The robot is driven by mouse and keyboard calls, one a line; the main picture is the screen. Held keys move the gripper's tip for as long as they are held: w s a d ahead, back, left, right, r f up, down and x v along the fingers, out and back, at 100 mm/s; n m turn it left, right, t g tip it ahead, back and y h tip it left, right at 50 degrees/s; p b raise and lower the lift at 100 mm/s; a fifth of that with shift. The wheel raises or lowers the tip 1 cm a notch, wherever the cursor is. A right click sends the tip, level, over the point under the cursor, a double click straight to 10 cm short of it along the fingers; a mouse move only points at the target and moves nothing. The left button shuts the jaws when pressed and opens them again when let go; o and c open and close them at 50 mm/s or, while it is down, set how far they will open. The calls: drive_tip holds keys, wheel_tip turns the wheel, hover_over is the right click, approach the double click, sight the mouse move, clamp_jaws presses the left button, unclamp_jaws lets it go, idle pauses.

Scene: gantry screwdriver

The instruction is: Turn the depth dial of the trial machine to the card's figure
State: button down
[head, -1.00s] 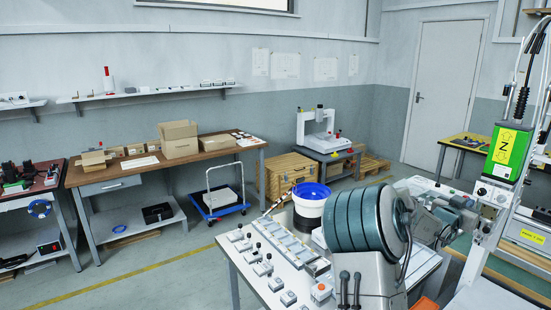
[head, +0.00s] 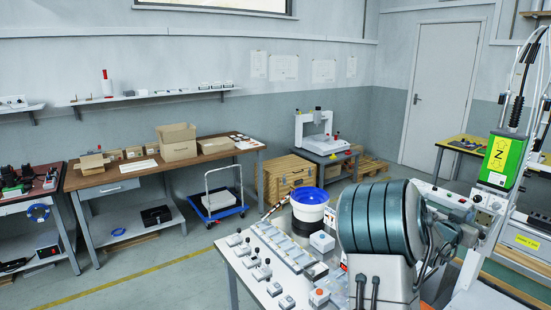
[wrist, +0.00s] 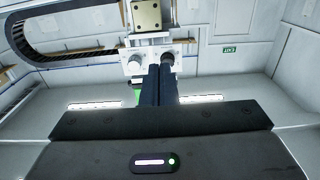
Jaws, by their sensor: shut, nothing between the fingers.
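In the wrist view my gripper (wrist: 160,72) is shut and empty, its two dark fingers side by side. It points at a white panel with two knobs. A pale grey knob (wrist: 135,63) is left of the fingertips. A dark knob (wrist: 167,59) is right by the fingertips, partly overlapped; I cannot tell whether they touch. Neither knob's scale can be read, and which is the depth dial is unclear. In the head view the machine's green Z unit (head: 500,158) stands at the right. My arm hides the gripper there. No card figure is readable.
A white bench (head: 243,262) with several small boxes and fixtures lies left of my arm. A white bucket with a blue bowl (head: 309,194) stands behind it. A cable chain (wrist: 35,45) arches at the wrist view's upper left. The floor at left is clear.

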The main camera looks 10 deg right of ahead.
drive_tip(key=shift+b+x, duration=0.45)
drive_tip(key=shift+x, duration=2.75)
drive_tip(key=shift+w+r, duration=0.15)
drive_tip(key=shift+r, duration=0.1)
drive_tip(key=shift+w+a+b, duration=0.35)
drive_tip(key=shift+w+b, duration=0.25)
drive_tip(key=shift+b, duration=0.5)
drive_tip(key=shift+w+a+f+b, duration=0.1)
drive_tip(key=shift+a+f+b, duration=0.1)
drive_tip(key=shift+f+b, duration=0.2)
approach(479, 204)
drive_tip(key=shift+w+a+f, duration=0.25)
drive_tip(key=shift+w+f, duration=0.25)
drive_tip(key=shift+w, duration=0.3)
